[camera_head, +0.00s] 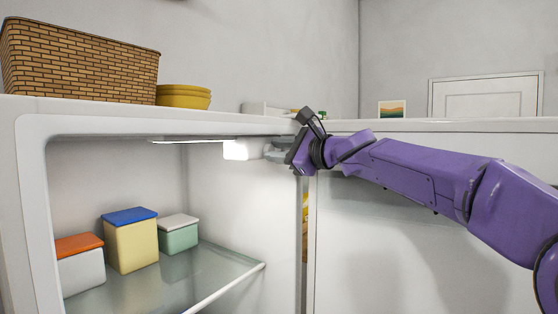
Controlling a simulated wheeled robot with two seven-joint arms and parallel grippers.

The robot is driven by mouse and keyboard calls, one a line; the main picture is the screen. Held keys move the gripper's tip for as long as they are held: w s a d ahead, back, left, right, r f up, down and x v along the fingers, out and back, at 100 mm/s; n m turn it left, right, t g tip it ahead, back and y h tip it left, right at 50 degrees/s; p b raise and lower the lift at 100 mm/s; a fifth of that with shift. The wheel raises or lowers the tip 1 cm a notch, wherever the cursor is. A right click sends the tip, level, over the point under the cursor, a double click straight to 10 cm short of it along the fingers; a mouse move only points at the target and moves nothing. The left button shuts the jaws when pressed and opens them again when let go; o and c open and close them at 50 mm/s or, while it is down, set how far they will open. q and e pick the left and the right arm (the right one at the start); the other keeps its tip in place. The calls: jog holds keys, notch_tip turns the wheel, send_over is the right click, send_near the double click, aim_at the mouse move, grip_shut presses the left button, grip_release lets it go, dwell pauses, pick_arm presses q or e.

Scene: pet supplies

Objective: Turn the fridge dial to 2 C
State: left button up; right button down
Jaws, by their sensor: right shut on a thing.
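The fridge (28,200) stands open on the left, its lit interior facing me. A grey knob-like part, apparently the dial (272,146), shows at the top right of the interior beside a bright lamp. Its markings and setting are too small and covered to read. My right gripper (286,152) reaches in from the right at the opening's upper right edge and is shut on the dial. Its own wrist hides most of the fingers and part of the dial. My left gripper is not in view.
A glass shelf (215,268) inside holds lidded boxes with orange (78,245), blue (130,216) and white (178,222) lids. A wicker basket (75,60) and yellow bowls (183,96) stand on the fridge top. The open door (400,240) is below my right arm.

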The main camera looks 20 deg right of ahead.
jog(key=shift+a+m, duration=0.1)
jog(key=shift+m, duration=0.6)
jog(key=shift+r+m+p, duration=0.15)
jog(key=shift+m+p, duration=0.15)
jog(key=shift+m, duration=0.4)
pick_arm(q)
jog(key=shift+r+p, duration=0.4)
jog(key=shift+p, duration=0.05)
pick_arm(e)
jog(key=shift+m+g, duration=0.3)
jog(key=shift+m, duration=0.9)
jog(key=c, duration=1.1)
grip_release()
jog(key=shift+w, duration=0.1)
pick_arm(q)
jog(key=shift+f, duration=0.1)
